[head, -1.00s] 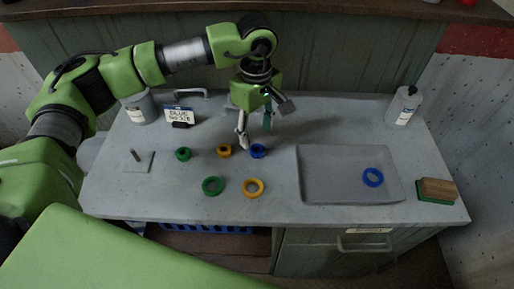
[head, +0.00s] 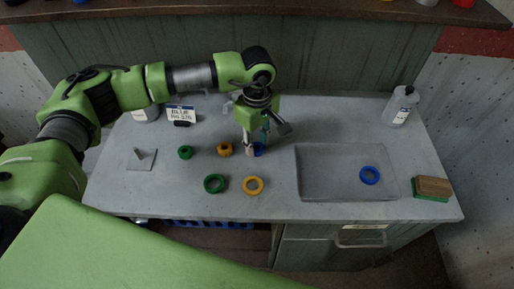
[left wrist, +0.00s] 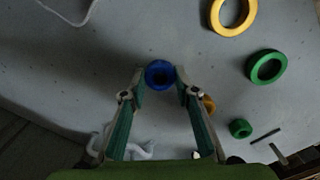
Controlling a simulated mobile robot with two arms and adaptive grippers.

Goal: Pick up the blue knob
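The blue knob (head: 259,150) stands on the grey worktop, left of the tray, partly hidden by my gripper. In the left wrist view the knob (left wrist: 159,75) is a round blue piece with a dark hollow middle. My left gripper (head: 257,151) points down at it. In the left wrist view the fingertips of this gripper (left wrist: 159,72) are apart, one on each side of the knob, with small gaps showing. My right gripper does not show.
An orange knob (head: 225,149) and a green knob (head: 185,152) stand to the left. A green ring (head: 214,184) and a yellow ring (head: 253,186) lie in front. The tray (head: 320,186) holds a blue ring (head: 369,175). A brush (head: 432,187) and a bottle (head: 401,105) are at right.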

